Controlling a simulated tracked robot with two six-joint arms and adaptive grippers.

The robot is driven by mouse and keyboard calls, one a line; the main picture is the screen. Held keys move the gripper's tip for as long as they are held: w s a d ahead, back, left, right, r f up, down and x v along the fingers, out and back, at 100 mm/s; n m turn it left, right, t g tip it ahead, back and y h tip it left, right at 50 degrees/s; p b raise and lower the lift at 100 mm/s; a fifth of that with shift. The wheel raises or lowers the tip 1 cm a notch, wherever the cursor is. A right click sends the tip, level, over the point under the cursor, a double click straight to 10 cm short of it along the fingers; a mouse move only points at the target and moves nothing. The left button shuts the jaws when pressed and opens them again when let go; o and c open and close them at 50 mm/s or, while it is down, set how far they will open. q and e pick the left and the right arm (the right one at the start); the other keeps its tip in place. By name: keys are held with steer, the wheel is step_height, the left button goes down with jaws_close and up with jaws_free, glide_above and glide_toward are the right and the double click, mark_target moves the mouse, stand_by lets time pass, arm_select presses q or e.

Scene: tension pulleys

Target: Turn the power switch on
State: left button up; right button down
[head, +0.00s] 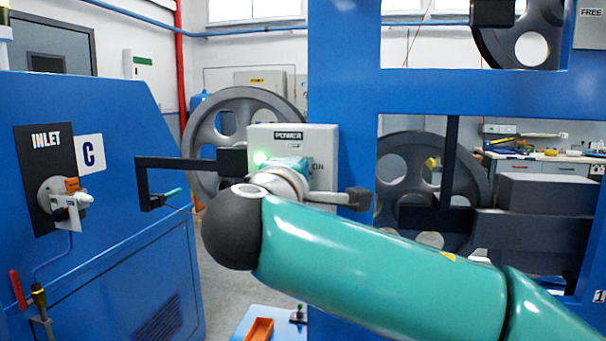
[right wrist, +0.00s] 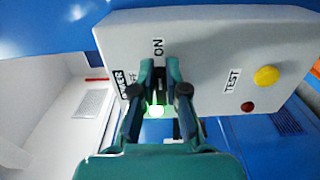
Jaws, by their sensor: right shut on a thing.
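The grey power box (head: 325,150) is on the blue frame in the head view, with a POWER label at its top and ON at its right. My right arm reaches in front of it and hides most of its face. In the right wrist view the box (right wrist: 205,60) shows ON, POWER and TEST labels. My right gripper (right wrist: 161,66) is at the box face, its fingers shut on the black power switch (right wrist: 160,76) just below the ON label. My left gripper is out of view.
A yellow button (right wrist: 265,75) and a red button (right wrist: 248,107) sit by TEST on the box. A blue cabinet (head: 120,110) with an INLET valve (head: 68,207) stands at left. An orange tray (head: 259,329) lies low in front.

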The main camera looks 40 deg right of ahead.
steer(key=shift+w+f, duration=0.1)
steer(key=c, duration=1.2)
jaws_free()
steer(key=shift+w, duration=0.15)
steer(key=v, duration=1.2)
steer(key=shift+f, duration=0.15)
